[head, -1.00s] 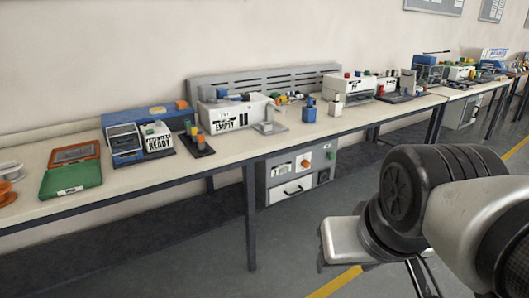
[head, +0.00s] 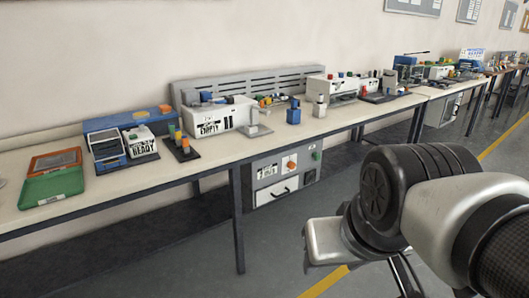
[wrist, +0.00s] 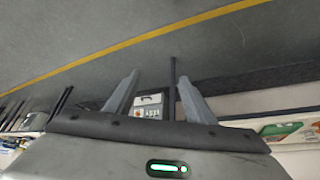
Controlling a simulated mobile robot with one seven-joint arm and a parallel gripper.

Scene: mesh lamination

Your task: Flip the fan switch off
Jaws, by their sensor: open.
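I cannot make out a switch labelled for a fan. A grey control cabinet (head: 262,190) hangs under the workbench, with an orange knob (head: 290,163), a small label, a green spot and a drawer handle on its front. In the wrist view the cabinet (wrist: 150,104) shows upside down between my fingers, some way beyond them. My gripper (wrist: 159,76) is open, with its two fingers apart and nothing between them. In the head view my arm is at the lower right, in front of the bench and apart from it.
The long workbench (head: 60,217) carries several machines, including a white box (head: 212,118) marked EMPTY and a green case (head: 52,186) at the left. A dark bench leg (head: 237,225) stands left of the cabinet. The floor (head: 400,135) in front is open, with a yellow line.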

